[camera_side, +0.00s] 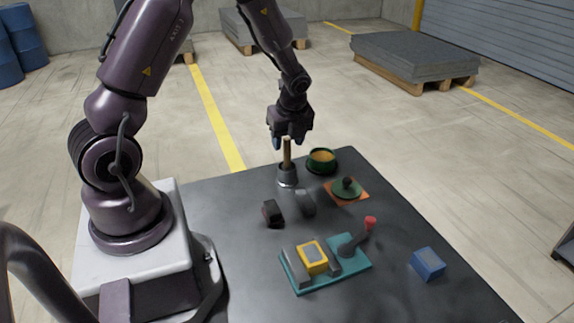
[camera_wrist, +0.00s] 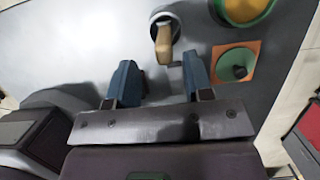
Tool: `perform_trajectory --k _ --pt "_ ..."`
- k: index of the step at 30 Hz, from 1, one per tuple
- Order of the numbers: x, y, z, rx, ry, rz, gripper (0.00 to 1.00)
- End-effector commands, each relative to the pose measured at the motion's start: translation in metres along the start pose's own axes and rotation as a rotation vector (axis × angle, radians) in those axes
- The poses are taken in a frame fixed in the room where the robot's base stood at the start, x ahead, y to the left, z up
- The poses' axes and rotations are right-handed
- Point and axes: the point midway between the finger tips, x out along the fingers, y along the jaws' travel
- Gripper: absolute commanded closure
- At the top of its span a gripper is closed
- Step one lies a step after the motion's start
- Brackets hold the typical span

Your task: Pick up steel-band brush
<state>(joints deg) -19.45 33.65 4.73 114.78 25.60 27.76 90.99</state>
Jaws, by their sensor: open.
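The brush shows as a tan wooden handle (camera_side: 287,152) standing upright in a grey round holder (camera_side: 287,178) near the table's far edge. Its steel band and bristles cannot be made out. The handle (camera_wrist: 164,45) also shows in the wrist view, rising from the holder (camera_wrist: 174,22), just beyond the space between my fingertips. My gripper (camera_side: 290,143) is open and points down at the handle's upper end. In the wrist view my gripper (camera_wrist: 160,70) has its two blue fingers wide apart with nothing held. Contact with the handle cannot be told.
A green bowl with yellow contents (camera_side: 321,160) and an orange mat (camera_side: 358,196) with a green piece stand right of the holder. Dark blocks (camera_side: 272,213) lie nearer. A teal tray (camera_side: 304,287) and a blue cube (camera_side: 428,263) are at the front, with bare table between.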

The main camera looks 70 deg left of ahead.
Motion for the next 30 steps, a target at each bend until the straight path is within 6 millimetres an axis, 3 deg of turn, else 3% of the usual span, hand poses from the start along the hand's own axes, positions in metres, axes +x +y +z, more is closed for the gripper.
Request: perform_trajectory --k 9,18,20,24,30 --pt "0.043 -0.005 0.010 -0.001 0.001 0.004 0.53" --pt "0.048 -0.006 0.010 -0.002 0.000 0.000 0.53" --pt "0.048 -0.006 0.010 -0.002 0.000 0.000 0.65" --pt "0.048 -0.006 0.010 -0.002 0.000 0.000 0.97" --pt "0.048 -0.006 0.010 -0.002 0.000 0.000 1.00"
